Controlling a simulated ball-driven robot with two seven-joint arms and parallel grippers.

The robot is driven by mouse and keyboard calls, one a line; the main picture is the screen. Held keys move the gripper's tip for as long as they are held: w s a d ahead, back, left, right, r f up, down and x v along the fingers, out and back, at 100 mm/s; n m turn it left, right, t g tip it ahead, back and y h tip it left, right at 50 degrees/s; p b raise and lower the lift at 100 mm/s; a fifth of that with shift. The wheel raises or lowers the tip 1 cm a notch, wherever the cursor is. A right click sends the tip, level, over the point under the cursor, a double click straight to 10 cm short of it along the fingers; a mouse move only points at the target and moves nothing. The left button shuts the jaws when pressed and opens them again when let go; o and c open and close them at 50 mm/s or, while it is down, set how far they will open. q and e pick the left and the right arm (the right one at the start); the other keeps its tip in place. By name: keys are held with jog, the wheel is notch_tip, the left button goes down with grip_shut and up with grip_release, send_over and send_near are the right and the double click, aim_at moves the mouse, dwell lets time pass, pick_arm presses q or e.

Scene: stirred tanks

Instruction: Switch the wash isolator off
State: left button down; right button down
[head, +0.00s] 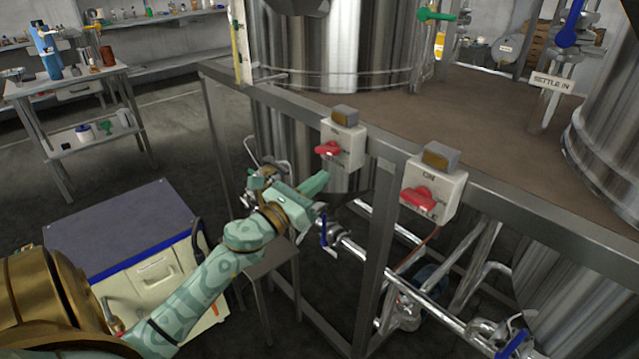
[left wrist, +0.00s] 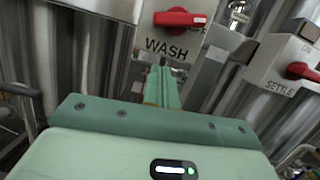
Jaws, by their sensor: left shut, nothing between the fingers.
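The wash isolator is a pale box (head: 341,140) on the frame rail, with a red rotary handle (head: 329,149) on its face. In the left wrist view its red handle (left wrist: 180,17) lies about level, above the word WASH. My left gripper (head: 322,180) is just below the box in the head view, its fingers shut and empty. The shut fingers (left wrist: 162,82) point up towards the WASH label in the left wrist view and look apart from the handle. The box's upper part is cut off in that view. My right gripper is not in view.
A second isolator, marked SETTLE (left wrist: 280,87), stands right of the wash one and also has a red handle (head: 419,198). The steel frame (head: 372,260), pipes and a blue-handled valve (head: 324,232) lie close to my arm. A cabinet (head: 120,232) stands at left.

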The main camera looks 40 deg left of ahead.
pick_arm(q)
jog(key=v, duration=1)
jog(key=shift+d+p, duration=0.3)
jog(key=shift+p, duration=0.05)
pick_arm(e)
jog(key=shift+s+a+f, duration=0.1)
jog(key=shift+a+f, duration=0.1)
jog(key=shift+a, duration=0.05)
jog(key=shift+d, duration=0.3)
